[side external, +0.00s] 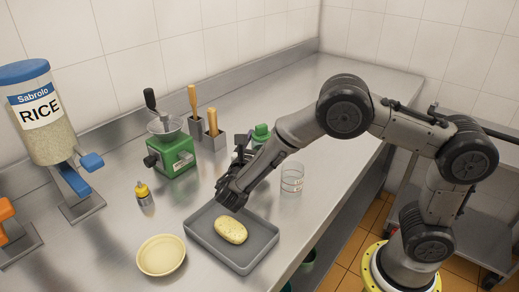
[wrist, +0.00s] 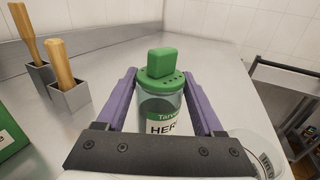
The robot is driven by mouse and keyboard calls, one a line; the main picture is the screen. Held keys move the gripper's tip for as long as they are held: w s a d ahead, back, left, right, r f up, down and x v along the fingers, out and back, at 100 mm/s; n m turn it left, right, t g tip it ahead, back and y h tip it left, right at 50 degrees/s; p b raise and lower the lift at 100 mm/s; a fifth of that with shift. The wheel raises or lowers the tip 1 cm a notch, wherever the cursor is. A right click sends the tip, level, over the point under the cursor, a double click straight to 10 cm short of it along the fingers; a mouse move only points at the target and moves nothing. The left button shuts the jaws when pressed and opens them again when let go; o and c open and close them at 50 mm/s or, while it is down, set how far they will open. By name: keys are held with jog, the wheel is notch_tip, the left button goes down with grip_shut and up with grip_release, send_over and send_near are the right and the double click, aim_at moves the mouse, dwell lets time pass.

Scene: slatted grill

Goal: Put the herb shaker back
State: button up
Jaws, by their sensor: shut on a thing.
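The herb shaker (wrist: 162,95) has a green lid with holes and a square green knob, a clear body and a label starting "HER". It looks upright between the two purple fingers of my gripper (wrist: 163,100), which is shut on it. In the side external view, the shaker's green lid (side external: 261,132) shows behind my gripper (side external: 242,155), and its body is mostly hidden by the arm. I cannot tell whether its base touches the counter.
A grey tray (side external: 205,240) holds a pale oval lump (side external: 231,230). Around it are a cream bowl (side external: 161,256), a yellow-capped bottle (side external: 144,194), a green grinder (side external: 172,155), a clear beaker (side external: 291,178) and metal holders (side external: 214,142) with wooden-handled tools. The counter's far right is clear.

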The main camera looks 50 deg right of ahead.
jog(key=shift+w+f, duration=0.15)
jog(key=shift+f, duration=0.05)
jog(key=shift+w+f, duration=0.15)
jog(key=shift+f, duration=1.5)
jog(key=shift+f, duration=0.2)
jog(key=o, duration=1.6)
jog(key=shift+c, duration=0.2)
jog(key=shift+r, duration=0.25)
jog(key=v, duration=1.2)
jog(key=shift+f, duration=0.1)
